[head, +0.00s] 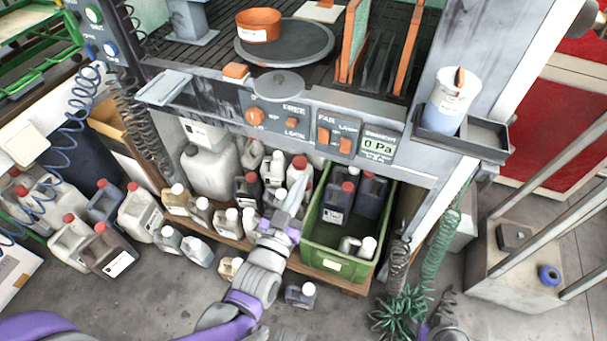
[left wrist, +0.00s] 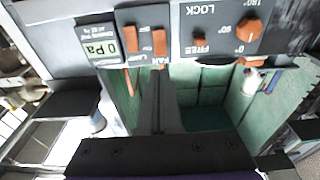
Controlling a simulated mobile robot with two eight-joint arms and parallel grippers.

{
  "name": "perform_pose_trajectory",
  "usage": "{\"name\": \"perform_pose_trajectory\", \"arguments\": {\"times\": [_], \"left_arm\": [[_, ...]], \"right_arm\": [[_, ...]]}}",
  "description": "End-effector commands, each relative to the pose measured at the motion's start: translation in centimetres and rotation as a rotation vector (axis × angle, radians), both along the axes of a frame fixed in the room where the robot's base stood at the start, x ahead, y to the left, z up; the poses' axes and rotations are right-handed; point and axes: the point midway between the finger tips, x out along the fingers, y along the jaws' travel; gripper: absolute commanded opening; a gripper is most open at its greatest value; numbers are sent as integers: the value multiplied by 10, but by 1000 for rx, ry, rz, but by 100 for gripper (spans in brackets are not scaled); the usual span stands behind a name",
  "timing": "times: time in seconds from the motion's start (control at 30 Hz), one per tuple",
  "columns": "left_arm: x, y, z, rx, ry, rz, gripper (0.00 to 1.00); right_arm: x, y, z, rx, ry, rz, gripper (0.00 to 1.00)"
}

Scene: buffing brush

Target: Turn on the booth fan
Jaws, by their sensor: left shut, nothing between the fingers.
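The booth's front panel carries an orange fan switch (head: 323,135) beside an orange lamp switch (head: 346,145). The fan switch (left wrist: 158,40) and lamp switch (left wrist: 130,37) appear upside down at the top of the left wrist view. A pressure display (head: 379,146) beside them reads 0 Pa. My left gripper (head: 299,178) is below the panel, in front of the bottles under the booth. Its fingers (left wrist: 159,88) are shut and empty, and in the wrist view they point toward the fan label. Contact with the switch is not seen.
Several bottles crowd the floor on the left. Coiled hoses (head: 445,235) hang at right.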

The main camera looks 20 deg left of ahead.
Motion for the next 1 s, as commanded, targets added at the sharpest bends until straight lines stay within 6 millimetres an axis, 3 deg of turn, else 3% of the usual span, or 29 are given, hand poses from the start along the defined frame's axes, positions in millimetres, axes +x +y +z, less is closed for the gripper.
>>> {"name": "perform_pose_trajectory", "arguments": {"times": [0.3,0.5,0.7,1.0], "left_arm": [[69,-2,9,0,1,1,0],[101,-3,13,0,1,1,0],[116,-4,15,0,1,0,0],[117,-4,16,0,0,0,0]], "right_arm": [[0,0,-2,0,1,0,50],[0,0,-5,0,2,0,50],[0,0,-6,0,2,0,50],[0,0,-6,0,2,0,50]]}}
